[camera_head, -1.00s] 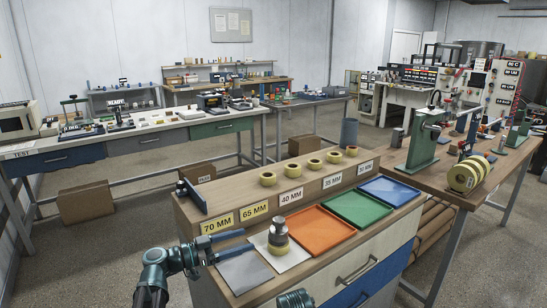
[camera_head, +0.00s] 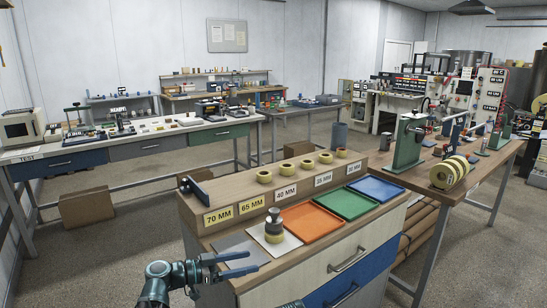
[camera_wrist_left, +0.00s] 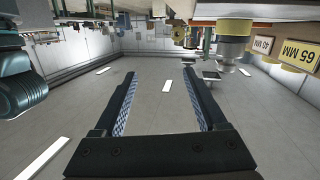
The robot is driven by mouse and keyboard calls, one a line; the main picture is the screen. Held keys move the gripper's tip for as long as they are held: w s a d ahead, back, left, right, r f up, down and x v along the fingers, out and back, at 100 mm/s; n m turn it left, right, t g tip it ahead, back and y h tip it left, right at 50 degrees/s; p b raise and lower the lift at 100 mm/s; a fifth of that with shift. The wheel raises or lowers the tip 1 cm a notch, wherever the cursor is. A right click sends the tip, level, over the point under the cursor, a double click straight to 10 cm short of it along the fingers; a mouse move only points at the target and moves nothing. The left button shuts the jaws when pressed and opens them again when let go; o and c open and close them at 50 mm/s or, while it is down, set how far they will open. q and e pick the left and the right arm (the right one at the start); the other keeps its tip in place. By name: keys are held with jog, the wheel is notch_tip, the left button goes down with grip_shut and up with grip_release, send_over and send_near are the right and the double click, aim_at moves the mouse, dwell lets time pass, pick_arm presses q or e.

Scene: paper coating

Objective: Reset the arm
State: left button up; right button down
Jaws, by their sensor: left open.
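My left gripper (camera_head: 250,263) is open and empty, its two blue-grey fingers pointing right at the front left edge of the cabinet. It also shows in the left wrist view (camera_wrist_left: 160,76), with bare floor between its spread fingers. In the head view it overlaps the front of the grey tray (camera_head: 232,241); contact cannot be told. A metal weight (camera_head: 273,220) stands on a yellow tape roll (camera_head: 273,239), on a white tray (camera_head: 290,245) to the right of the fingers. A small teal part of mine shows at the bottom edge; my right gripper is not in view.
Orange (camera_head: 313,223), green (camera_head: 347,203) and blue (camera_head: 376,188) trays lie on the cabinet. Several tape rolls (camera_head: 303,169) stand on its raised shelf. A workbench with more tape rolls (camera_head: 449,172) stands at the right.

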pick_arm(q)
jog(key=s+d+f+n+g+y, duration=0.3)
jog(key=s+d+f+g+y, duration=0.4)
jog(key=s+f, duration=0.5)
jog(key=s+a+f+n+y, duration=0.5)
jog(key=s+f+y, duration=0.2)
jog(key=s+y, duration=0.25)
notch_tip(320, 180, up, 14)
jog(key=w+p, duration=0.1)
jog(key=p, duration=1.3)
jog(key=shift+w+p, duration=0.15)
jog(key=shift+p, duration=0.15)
jog(key=shift+d, duration=0.1)
